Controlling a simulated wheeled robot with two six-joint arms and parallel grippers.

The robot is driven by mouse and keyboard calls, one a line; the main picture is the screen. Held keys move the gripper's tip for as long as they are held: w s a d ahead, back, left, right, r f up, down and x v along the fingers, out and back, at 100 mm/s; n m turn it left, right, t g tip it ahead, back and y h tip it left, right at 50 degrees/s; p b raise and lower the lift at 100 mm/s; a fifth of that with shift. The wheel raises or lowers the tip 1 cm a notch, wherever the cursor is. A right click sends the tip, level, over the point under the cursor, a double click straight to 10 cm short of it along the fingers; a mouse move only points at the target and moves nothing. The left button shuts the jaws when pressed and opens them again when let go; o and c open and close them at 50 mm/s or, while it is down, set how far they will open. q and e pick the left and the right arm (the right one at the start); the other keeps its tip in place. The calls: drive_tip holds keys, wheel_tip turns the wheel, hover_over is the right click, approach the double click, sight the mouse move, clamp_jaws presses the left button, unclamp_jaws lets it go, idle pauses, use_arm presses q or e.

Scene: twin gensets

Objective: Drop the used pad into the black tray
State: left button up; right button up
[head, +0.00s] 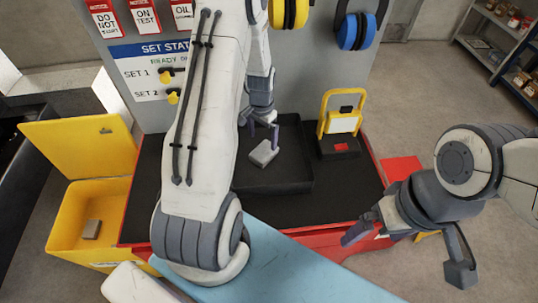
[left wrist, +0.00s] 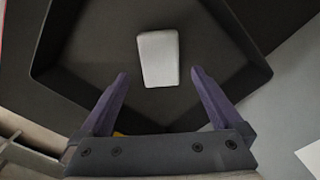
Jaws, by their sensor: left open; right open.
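A light grey pad (head: 264,153) is over the floor of the black tray (head: 308,180) in the head view. I cannot tell whether it rests on the floor or is just above it. In the left wrist view the pad (left wrist: 158,58) is beyond my open fingertips, within the walls of the tray (left wrist: 235,45). My left gripper (head: 263,132) is open above the pad, with no finger visibly holding it. My right gripper (head: 405,255) is open and empty at the right, off the red bench's front corner. Nothing shows whether this pad is used.
A yellow bin (head: 62,218) with its lid open stands at the left, with a brownish-grey block (head: 91,229) inside. A yellow-framed device (head: 340,125) stands right of the tray. Ear defenders (head: 356,32) and signs (head: 150,70) hang on the panel behind.

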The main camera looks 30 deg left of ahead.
use_arm(q)
wheel_tip(320, 180, up, 8)
drive_tip(key=b, duration=0.1)
drive_tip(key=shift+r+b, duration=0.15)
drive_tip(key=shift+b, duration=0.15)
wheel_tip(320, 180, down, 10)
drive_tip(key=p, duration=0.3)
wheel_tip(320, 180, up, 4)
drive_tip(key=p, duration=0.3)
drive_tip(key=shift+r, duration=0.35)
